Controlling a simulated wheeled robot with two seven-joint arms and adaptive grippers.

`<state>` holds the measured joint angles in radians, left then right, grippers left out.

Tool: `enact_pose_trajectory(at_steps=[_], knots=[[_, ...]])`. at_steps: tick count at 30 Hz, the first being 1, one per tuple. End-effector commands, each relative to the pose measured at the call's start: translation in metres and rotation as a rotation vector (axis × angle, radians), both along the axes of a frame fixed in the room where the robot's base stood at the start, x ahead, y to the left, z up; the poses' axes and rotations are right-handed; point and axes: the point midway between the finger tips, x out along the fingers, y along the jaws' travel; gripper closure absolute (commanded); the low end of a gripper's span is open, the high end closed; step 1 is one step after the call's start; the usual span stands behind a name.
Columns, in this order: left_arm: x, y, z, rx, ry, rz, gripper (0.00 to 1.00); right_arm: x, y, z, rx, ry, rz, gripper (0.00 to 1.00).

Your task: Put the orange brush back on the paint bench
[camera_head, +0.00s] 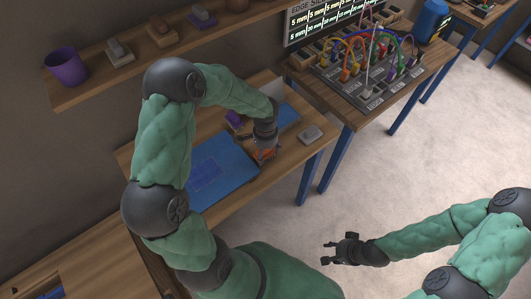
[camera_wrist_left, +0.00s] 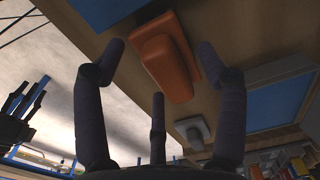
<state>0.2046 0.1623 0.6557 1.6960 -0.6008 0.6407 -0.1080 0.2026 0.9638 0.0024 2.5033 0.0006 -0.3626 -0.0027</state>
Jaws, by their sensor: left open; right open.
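The orange brush (camera_head: 265,154) lies on a wooden bench (camera_head: 290,160), beside a blue mat, mostly covered by my left gripper in the head view. In the left wrist view the orange brush (camera_wrist_left: 166,62) shows as a block with a raised part on the wood. My left gripper (camera_head: 262,153) is open over it. In the left wrist view its fingers (camera_wrist_left: 160,58) are spread on either side of the brush; I cannot tell whether they touch it. My right gripper (camera_head: 327,253) is open and empty, over the floor at the lower right.
The blue mat (camera_head: 222,172) lies left of the brush. A wall shelf (camera_head: 125,72) holds a purple cup (camera_head: 66,68) and several brushes. A bench with coloured cables (camera_head: 375,65) stands behind right.

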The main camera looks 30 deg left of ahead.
Motion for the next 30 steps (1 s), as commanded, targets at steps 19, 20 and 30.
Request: enact_pose_trajectory(at_steps=[19, 20, 30], knots=[[0.0, 0.0, 0.1, 0.0, 0.0, 0.0, 0.28, 0.0, 0.0, 0.019, 0.0, 0.0, 0.0, 0.57], [0.0, 0.0, 0.1, 0.0, 0.0, 0.0, 0.28, 0.0, 0.0, 0.019, 0.0, 0.0, 0.0, 0.57], [0.0, 0.0, 0.101, 0.0, 0.0, 0.0, 0.28, 0.0, 0.0, 0.019, 0.0, 0.0, 0.0, 0.57]])
